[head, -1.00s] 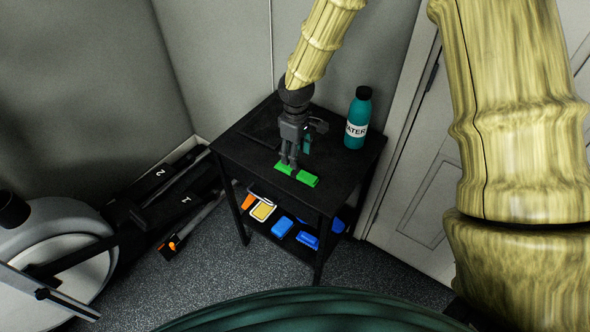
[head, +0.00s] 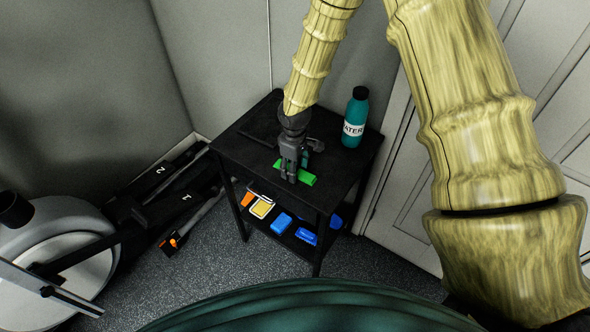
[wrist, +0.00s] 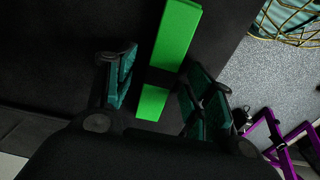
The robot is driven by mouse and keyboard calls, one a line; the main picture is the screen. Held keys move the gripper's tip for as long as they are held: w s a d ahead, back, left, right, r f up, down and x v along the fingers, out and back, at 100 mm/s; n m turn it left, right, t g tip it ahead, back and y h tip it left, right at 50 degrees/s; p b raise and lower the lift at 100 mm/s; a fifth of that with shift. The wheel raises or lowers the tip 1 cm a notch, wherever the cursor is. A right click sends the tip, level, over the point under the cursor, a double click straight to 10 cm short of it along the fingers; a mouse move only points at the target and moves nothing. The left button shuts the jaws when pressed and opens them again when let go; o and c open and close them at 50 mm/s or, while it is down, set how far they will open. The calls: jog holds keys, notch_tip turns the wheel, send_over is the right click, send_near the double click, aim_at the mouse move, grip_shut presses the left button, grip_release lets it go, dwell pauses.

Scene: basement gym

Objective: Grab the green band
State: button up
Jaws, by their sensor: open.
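The green band (head: 308,179) lies flat on the black table top (head: 343,170). In the wrist view the green band (wrist: 176,38) is a long bright strip, crossed by a dark stripe, and it runs between the two fingers. My gripper (head: 294,178) is over the band and hides its middle in the head view. In the wrist view my gripper (wrist: 160,92) is open, with a teal-padded finger on each side of the band. I cannot tell whether the fingers touch the table.
A teal water bottle (head: 355,118) stands on the table's right side. The lower shelf holds blue boxes (head: 282,223), a yellow item (head: 261,208) and an orange item (head: 247,199). Exercise equipment (head: 65,250) stands at the left. A door (head: 420,190) is at the right.

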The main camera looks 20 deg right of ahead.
jog(key=c, duration=1.1)
